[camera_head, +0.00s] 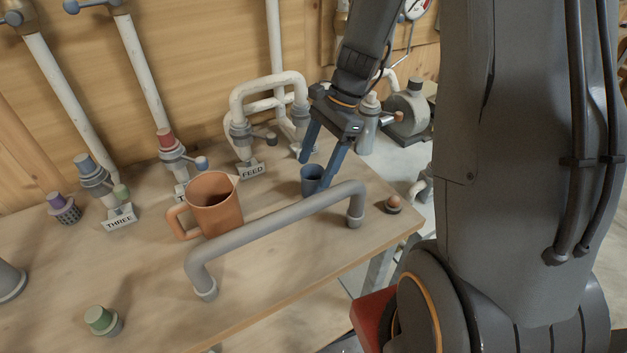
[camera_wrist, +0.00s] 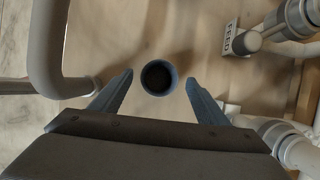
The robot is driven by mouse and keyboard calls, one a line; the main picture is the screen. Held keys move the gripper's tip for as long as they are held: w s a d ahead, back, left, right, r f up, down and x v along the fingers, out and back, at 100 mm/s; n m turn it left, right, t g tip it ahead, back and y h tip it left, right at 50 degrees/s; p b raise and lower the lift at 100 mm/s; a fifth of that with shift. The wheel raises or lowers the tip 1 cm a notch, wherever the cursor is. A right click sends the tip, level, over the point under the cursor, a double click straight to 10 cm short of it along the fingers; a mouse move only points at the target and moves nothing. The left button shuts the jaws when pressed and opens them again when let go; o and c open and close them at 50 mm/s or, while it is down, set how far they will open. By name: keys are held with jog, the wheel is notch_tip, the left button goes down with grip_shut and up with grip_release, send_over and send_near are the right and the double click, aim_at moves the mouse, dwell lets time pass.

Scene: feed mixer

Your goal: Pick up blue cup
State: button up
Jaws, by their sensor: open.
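The blue cup (camera_head: 311,180) stands upright on the wooden table, behind the right part of a grey pipe rail. In the wrist view the cup (camera_wrist: 159,78) is seen from above, with its round dark opening facing up. My gripper (camera_head: 316,172) is open, with its two blue fingers pointing down near the cup. In the wrist view the gripper (camera_wrist: 160,88) has one finger to the left of the cup and one to the right, with gaps on both sides. The cup appears just ahead of the fingertips; contact is not visible.
The grey pipe rail (camera_head: 272,226) crosses the table in front of the cup. An orange jug (camera_head: 213,207) stands to the left. The FEED sign (camera_head: 252,171) and white pipes (camera_head: 268,84) are behind.

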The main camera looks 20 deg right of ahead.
aim_at(314, 171)
jog(key=shift+p+x, duration=0.3)
jog(key=shift+x, duration=1.3)
jog(key=c, duration=1.1)
